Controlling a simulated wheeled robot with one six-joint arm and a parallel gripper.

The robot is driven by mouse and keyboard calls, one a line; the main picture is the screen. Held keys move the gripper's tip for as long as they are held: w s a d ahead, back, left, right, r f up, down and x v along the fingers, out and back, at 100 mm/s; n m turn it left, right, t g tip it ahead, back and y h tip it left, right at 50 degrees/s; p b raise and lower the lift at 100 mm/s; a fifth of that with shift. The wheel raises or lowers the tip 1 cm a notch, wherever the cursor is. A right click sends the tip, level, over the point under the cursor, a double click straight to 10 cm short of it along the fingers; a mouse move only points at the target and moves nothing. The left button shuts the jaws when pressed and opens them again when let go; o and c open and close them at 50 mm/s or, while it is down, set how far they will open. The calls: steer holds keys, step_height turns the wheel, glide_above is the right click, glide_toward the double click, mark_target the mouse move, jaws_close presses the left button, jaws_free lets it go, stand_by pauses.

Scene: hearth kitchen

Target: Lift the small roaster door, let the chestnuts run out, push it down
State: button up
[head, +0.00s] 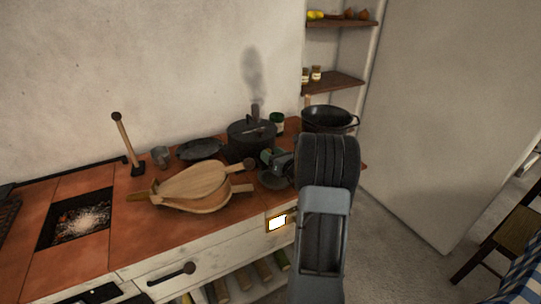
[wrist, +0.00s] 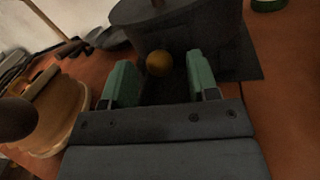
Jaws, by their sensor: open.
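The roaster (head: 250,140) is a dark, round drum on the hearth's tiled top, with smoke rising above it. In the wrist view its dark wall (wrist: 190,30) fills the upper middle. A round brass-coloured knob (wrist: 159,63) shows low in front of that wall. The small door's outline is too dark to make out. My gripper (head: 272,160) is at the roaster's front right in the head view. In the wrist view my gripper (wrist: 161,66) is open, its green fingers on either side of the knob with gaps. No chestnuts are visible.
Wooden bellows (head: 195,187) lie left of my gripper. A fire opening (head: 80,218) glows farther left, near a mallet (head: 126,143) and a metal cup (head: 160,156). A black pan (head: 330,118) and a dark green jar (head: 277,123) stand behind right.

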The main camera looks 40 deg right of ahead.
steer(key=shift+w, duration=0.4)
jaws_close()
stand_by(0.4)
steer(key=shift+r, duration=0.1)
